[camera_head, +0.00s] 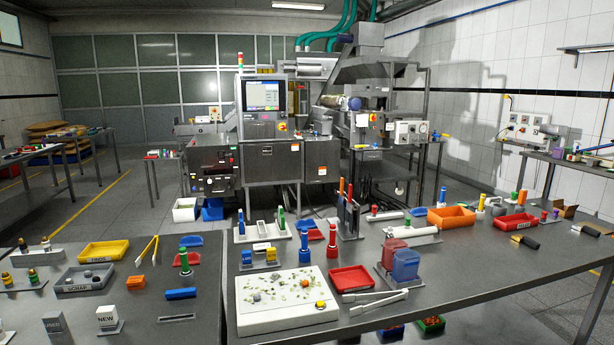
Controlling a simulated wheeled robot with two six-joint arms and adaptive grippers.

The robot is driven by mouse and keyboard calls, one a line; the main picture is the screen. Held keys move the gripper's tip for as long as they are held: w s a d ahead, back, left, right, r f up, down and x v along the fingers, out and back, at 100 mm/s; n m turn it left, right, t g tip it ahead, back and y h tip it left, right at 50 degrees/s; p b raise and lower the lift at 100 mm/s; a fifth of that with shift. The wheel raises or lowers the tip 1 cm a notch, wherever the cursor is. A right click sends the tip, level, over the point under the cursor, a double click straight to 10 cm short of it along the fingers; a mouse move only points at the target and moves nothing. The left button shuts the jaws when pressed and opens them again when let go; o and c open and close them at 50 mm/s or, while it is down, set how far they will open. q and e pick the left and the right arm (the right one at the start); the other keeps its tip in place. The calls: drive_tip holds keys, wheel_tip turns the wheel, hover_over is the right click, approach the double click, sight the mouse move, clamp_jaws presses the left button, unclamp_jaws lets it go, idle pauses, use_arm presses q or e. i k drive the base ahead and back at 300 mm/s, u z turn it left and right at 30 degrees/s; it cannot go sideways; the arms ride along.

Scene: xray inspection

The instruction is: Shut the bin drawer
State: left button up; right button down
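Neither of my grippers is in view. The inspection machine (275,160) stands beyond the tables in the middle, with a lit screen (262,96) on top and closed-looking grey panels below. A dark cabinet section (210,170) with knobs and labels is at its left. I cannot pick out the bin drawer with certainty, nor tell whether any front there stands out. On the floor below the cabinet are a white bin (185,209) and a blue bin (212,210).
Two cluttered dark tables fill the foreground. The right one carries a white board (290,318), red tray (351,279) and orange bin (451,217); the left one a yellow tray (103,251) and grey scrap tray (85,281). Open floor (120,205) lies at the left beyond them.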

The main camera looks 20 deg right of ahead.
sight(219, 187)
drive_tip(key=z, duration=2.75)
drive_tip(key=i, duration=7.25)
drive_tip(key=u, duration=2.85)
drive_tip(key=i, duration=2.85)
drive_tip(key=z, duration=0.05)
